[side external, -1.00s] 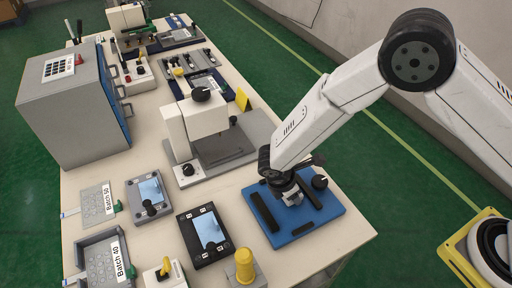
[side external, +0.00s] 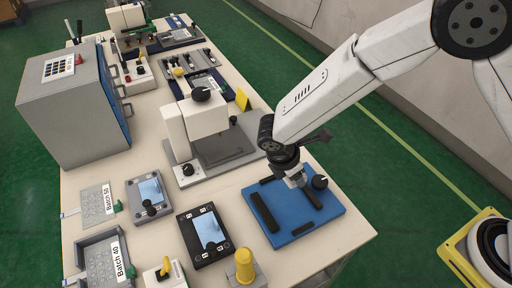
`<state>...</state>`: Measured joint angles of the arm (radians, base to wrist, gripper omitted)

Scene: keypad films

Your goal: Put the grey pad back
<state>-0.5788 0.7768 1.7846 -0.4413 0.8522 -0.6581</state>
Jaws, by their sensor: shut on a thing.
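My gripper (side external: 298,184) is over the right part of the blue plate (side external: 284,213), beside a black knob (side external: 320,182). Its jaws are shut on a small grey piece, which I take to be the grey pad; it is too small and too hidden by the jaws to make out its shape. I cannot tell whether it touches the plate. A long black bar (side external: 264,212) lies on the left of the plate, and a short black bar (side external: 303,229) lies near its front edge.
A white press-like machine (side external: 200,125) on a grey base stands behind the plate. Left of the plate are a black framed device (side external: 207,236), a smaller grey device (side external: 150,195) and a yellow knob (side external: 244,266). The table (side external: 345,240) is clear at the front right.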

